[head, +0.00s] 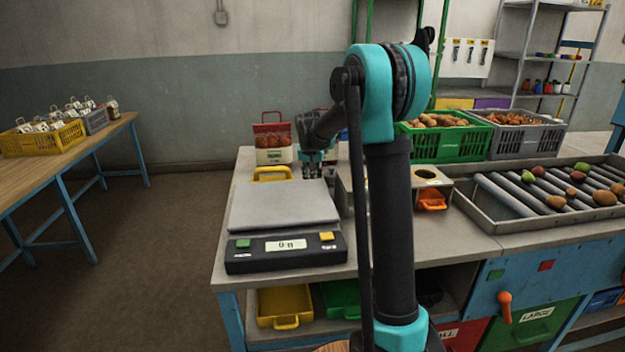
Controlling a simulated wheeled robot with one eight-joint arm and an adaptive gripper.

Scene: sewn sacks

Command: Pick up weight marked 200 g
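I cannot make out a weight marked 200 g in the head view. My gripper (313,174) points down over the back right of the scale, at the far side of the table. It is small and dark there, and I cannot tell whether its fingers are open or shut or hold anything. My arm hides part of the table to the right of the gripper. The scale (284,205) has an empty grey plate, a green and a yellow button, and a display (286,245) that seems to read 0.
Behind the scale are a yellow-handled tray (272,174) and a red-and-white carrier (272,150). To the right are a box with a round hole (427,178), a green crate (455,143), a grey crate (535,141) and a roller tray (520,208). Floor is clear at left.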

